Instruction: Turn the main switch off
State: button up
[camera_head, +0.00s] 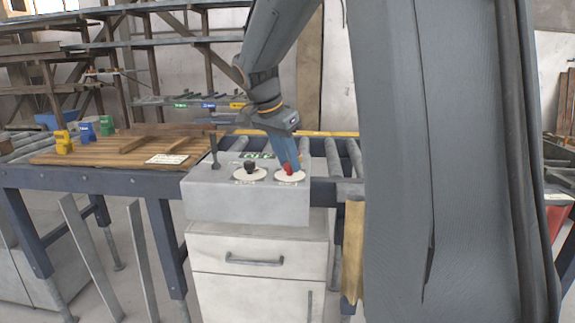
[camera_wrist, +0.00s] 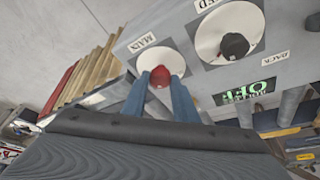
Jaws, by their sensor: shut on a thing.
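The main switch is a red knob (camera_head: 288,169) on a round white plate (camera_head: 290,177) at the right of the grey control box (camera_head: 246,200). In the wrist view the red knob (camera_wrist: 159,76) sits on its white disc beside a label reading MAIN (camera_wrist: 146,42). My gripper (camera_head: 287,162) reaches down from above with its blue fingers on the knob. In the wrist view the two blue fingers (camera_wrist: 160,84) stand on either side of it, shut on it. The knob's exact turn angle is partly hidden by the fingers.
A black knob (camera_head: 250,167) on a white plate and an upright lever (camera_head: 214,150) are left of the switch. A green-lit display (camera_wrist: 244,92) reads OFF. Rollers (camera_head: 350,155) lie behind the box. A wooden board (camera_head: 110,150) with coloured blocks is at left.

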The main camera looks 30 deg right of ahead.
jog(key=shift+w+m, duration=0.1)
jog(key=shift+m, duration=0.5)
jog(key=o, duration=1)
jog(key=shift+b+v, duration=0.75)
jog(key=shift+v, duration=3.15)
jog(key=shift+w, duration=0.1)
